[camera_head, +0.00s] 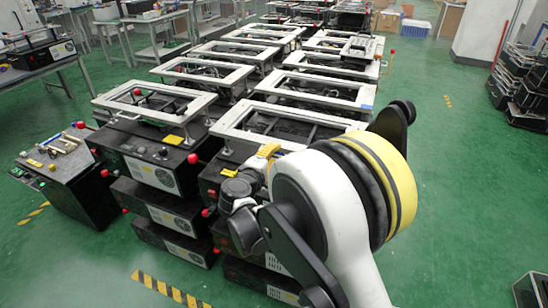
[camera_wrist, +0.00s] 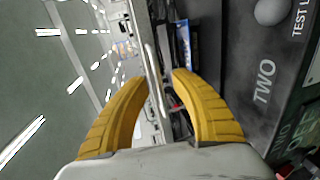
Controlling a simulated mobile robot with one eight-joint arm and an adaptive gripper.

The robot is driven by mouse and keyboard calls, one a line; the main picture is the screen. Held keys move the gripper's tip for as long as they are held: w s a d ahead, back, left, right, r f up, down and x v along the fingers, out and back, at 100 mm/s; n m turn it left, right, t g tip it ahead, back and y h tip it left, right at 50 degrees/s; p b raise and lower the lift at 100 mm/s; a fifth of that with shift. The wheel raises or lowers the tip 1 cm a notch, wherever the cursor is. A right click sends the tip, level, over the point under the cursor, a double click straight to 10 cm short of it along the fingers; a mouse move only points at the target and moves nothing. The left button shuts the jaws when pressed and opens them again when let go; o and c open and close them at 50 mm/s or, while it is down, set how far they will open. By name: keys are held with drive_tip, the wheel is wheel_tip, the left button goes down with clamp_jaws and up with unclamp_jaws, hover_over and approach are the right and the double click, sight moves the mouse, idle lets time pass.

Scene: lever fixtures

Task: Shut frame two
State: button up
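Frame two appears to be the front right pale rectangular frame (camera_head: 285,124), raised above its dark box. In the wrist view the box beside my gripper reads "TWO" (camera_wrist: 263,82). My gripper (camera_head: 262,162) is at the near edge of this frame, partly hidden by my own arm. In the wrist view my yellow fingers (camera_wrist: 158,78) are apart, with the thin pale edge of the frame (camera_wrist: 151,62) running between them. I see gaps beside this edge and cannot tell whether either finger touches it.
A similar raised frame (camera_head: 155,101) stands to the left, and several more run back in two rows. Red-knobbed levers (camera_head: 193,158) stick out beside the boxes. A dark tool bench (camera_head: 65,170) stands at the left.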

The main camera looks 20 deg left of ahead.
clamp_jaws()
wheel_tip(320, 180, up, 2)
drive_tip(key=shift+r+g+p, duration=0.1)
drive_tip(key=shift+g+p, duration=0.3)
drive_tip(key=shift+p, duration=0.75)
unclamp_jaws()
drive_tip(key=d+v, duration=0.1)
drive_tip(key=v, duration=1.1)
drive_tip(key=shift+a, duration=0.4)
drive_tip(key=shift+c, duration=0.4)
